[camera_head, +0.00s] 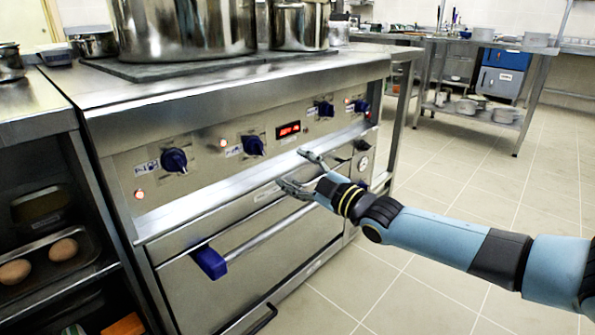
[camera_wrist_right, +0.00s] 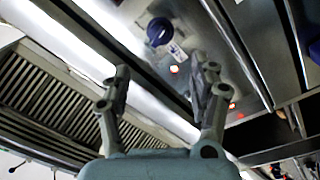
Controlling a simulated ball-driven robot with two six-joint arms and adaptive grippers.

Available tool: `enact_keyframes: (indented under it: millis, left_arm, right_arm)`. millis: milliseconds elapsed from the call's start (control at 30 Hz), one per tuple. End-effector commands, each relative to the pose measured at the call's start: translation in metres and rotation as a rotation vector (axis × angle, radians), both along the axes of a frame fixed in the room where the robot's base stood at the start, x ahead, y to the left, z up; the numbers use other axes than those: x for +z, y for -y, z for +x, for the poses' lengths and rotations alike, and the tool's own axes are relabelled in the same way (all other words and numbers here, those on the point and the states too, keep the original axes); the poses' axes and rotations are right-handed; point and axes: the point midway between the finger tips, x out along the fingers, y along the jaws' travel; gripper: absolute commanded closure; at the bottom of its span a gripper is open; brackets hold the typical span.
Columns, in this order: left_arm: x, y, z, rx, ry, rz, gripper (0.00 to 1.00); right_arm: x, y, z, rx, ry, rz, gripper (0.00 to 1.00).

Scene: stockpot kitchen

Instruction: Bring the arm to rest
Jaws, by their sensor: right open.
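My right arm comes in from the right in the head view. Its gripper (camera_head: 290,170) is open and empty in front of the stove's control panel (camera_head: 205,172), just above the oven door handle. I cannot tell if a fingertip touches the stove. In the right wrist view the two fingers of the gripper (camera_wrist_right: 160,82) stand apart with nothing between them, and a blue knob (camera_wrist_right: 159,32) shows beyond them. My left gripper is not in view.
The stove carries large steel pots (camera_head: 187,28) on top. Blue knobs (camera_head: 174,160) and a blue handle end (camera_head: 210,262) stick out from its front. A shelf with a tray of eggs (camera_head: 62,249) stands at left. Tiled floor (camera_head: 455,185) at right is free.

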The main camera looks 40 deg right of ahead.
Motion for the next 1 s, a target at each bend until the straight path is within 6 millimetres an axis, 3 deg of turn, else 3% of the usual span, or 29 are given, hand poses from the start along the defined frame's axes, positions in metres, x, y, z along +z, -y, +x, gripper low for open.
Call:
enact_keyframes:
  millis: [500,633,667,767,867,1000]
  left_arm:
    - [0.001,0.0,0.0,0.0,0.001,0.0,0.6]
    - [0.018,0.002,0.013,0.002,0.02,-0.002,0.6]
    - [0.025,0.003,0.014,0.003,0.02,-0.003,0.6]
    - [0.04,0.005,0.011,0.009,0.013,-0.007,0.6]
    - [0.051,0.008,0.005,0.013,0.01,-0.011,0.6]
    - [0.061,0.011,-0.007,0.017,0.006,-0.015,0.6]
  right_arm:
    - [0.0,0.0,0.0,0.0,0.0,0.0,0.39]
    - [0.003,-0.007,-0.012,-0.007,-0.022,0.025,0.39]
    - [-0.005,-0.009,-0.02,-0.018,-0.048,0.042,0.39]
    - [-0.057,-0.012,-0.056,-0.071,-0.191,0.088,0.39]
    - [-0.123,-0.018,-0.106,-0.133,-0.384,0.159,0.39]
    - [-0.206,-0.035,-0.194,-0.222,-0.655,0.263,0.39]
